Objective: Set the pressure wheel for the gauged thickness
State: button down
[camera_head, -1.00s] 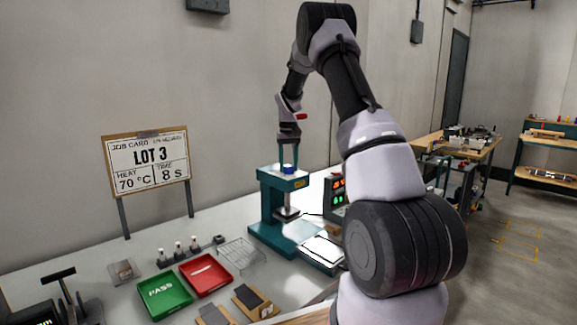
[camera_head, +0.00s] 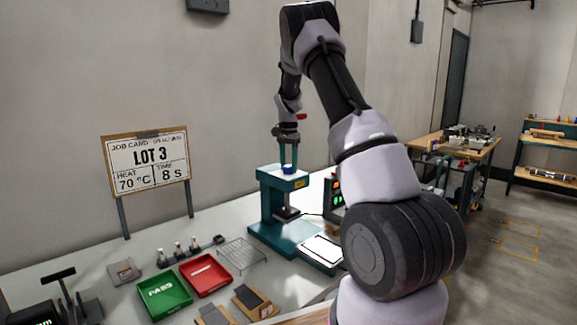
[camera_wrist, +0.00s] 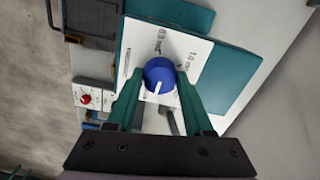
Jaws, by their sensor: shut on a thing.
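The pressure wheel is a blue knob (camera_wrist: 159,78) with a white pointer line, on a white dial plate (camera_wrist: 145,40) with thickness marks in mm. In the wrist view its pointer is toward the lower side of the picture, between my fingers. My gripper (camera_wrist: 158,88) is shut on the knob, one teal finger on each side. In the head view my gripper (camera_head: 288,160) stands upright over the teal press (camera_head: 270,208), with the blue knob (camera_head: 288,170) at its fingertips. The job card (camera_head: 147,162) reads LOT 3, heat 70 °C, time 8 s.
A controller with red and green digits (camera_head: 337,192) stands right of the press, partly hidden by my arm. A green PASS tray (camera_head: 164,291), a red tray (camera_head: 205,274) and a wire rack (camera_head: 243,254) lie left of the press.

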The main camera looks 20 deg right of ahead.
aim_at(289, 166)
jog(key=shift+m, duration=1.2)
jog(key=shift+c, duration=1.4)
grip_release()
jog(key=shift+r, duration=0.1)
notch_tip(289, 166, up, 11)
jog(key=shift+f, duration=0.2)
jog(key=shift+r, duration=0.1)
